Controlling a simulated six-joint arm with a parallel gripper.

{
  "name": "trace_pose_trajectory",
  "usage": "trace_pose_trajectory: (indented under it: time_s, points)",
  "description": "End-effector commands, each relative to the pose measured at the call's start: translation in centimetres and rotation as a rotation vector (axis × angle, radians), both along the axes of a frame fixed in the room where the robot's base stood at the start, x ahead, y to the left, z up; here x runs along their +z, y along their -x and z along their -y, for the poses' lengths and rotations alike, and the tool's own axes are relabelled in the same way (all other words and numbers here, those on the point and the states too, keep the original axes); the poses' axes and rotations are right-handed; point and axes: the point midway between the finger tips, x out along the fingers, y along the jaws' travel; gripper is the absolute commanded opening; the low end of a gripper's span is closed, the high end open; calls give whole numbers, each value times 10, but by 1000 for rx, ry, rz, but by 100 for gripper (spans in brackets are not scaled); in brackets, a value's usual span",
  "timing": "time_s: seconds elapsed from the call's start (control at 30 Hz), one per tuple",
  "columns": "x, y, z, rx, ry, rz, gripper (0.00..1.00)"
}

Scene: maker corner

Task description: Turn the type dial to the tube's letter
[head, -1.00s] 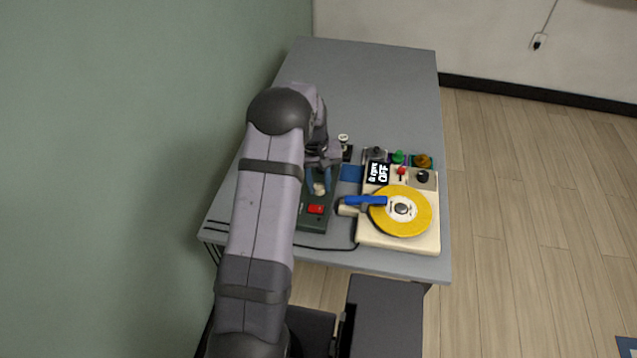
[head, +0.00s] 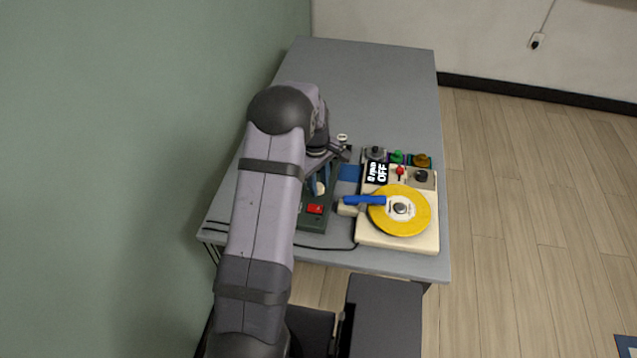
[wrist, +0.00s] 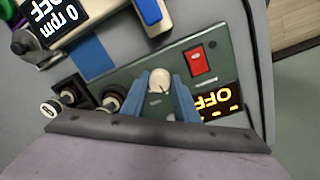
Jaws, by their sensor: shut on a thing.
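A dark green tester box (head: 317,225) stands on the table; it also shows in the wrist view (wrist: 130,70). Its round cream dial (wrist: 160,79) has a dark pointer line and sits between the blue fingers of my gripper (wrist: 162,90). My gripper is shut on the dial from above; in the head view the fingers (head: 319,186) are at the cream dial too. Letters around the dial cannot be made out. Two dark round pieces with pale marked tops (wrist: 110,101) (wrist: 52,107) are left of the dial; their marks are too small to read surely.
The box has a red switch (wrist: 197,65) and an amber display reading OFF (wrist: 215,101). Right of it stands a cream machine with a yellow disc (head: 418,215) and a blue-handled tool (head: 365,200). Coloured knob-like items (head: 397,157) stand behind. The back of the table is clear.

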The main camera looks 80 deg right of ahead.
Motion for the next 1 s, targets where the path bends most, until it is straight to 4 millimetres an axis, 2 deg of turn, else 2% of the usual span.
trace_pose_trajectory:
  time_s: [0.4,0.43,0.5,0.83,1.0]
  points:
    - [2,0,2,11,7,0,5]
    - [2,0,2,11,7,0,30]
    - [2,0,2,11,6,0,46]
    - [2,0,1,9,2,0,46]
    - [12,-1,1,9,5,0,46]
